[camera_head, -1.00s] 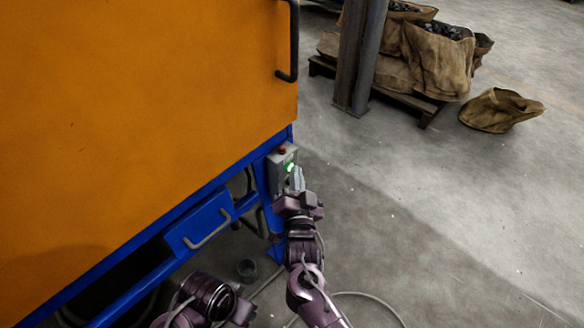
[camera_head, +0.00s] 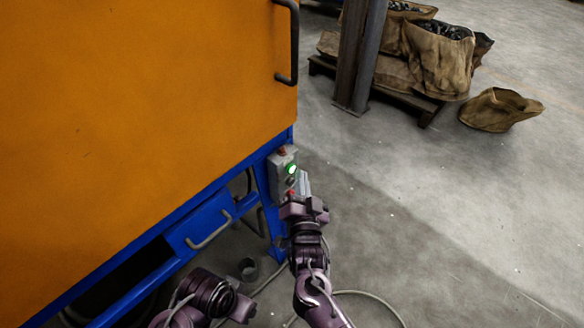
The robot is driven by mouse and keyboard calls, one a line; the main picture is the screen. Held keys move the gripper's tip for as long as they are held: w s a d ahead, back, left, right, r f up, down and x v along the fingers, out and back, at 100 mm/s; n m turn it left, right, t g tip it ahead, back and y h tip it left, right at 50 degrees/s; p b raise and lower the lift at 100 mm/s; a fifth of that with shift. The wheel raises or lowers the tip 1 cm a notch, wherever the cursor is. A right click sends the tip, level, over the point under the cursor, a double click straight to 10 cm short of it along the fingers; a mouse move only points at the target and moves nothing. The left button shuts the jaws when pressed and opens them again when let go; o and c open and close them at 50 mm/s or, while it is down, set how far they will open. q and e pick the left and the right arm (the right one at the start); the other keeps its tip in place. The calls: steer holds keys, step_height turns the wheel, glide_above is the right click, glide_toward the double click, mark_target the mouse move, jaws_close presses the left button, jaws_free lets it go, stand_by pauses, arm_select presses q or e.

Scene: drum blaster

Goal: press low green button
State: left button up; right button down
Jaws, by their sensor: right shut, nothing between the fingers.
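A grey control box (camera_head: 279,161) is fixed to the blue frame of the orange machine. A lit green button (camera_head: 291,169) shows on its face, with a red button (camera_head: 282,151) above it. A dark button and another red one show lower on the box, near my fingers. My right gripper (camera_head: 303,184) is shut and empty, its fingertips just below and to the right of the lit green button. I cannot tell whether they touch the box. My left arm shows at the bottom; its gripper (camera_head: 240,308) is only partly visible and its jaws cannot be made out.
The orange machine cabinet (camera_head: 130,100) fills the left, with a blue drawer (camera_head: 199,222) below. Cables (camera_head: 375,296) and a small dark cup (camera_head: 248,268) lie on the floor. Brown sacks (camera_head: 438,58) and a steel post (camera_head: 358,55) stand behind. Floor at the right is clear.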

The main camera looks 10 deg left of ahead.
steer(key=s+d+p, duration=0.1)
steer(key=d, duration=0.1)
steer(key=s+d+p, duration=0.2)
stand_by(0.3)
stand_by(0.7)
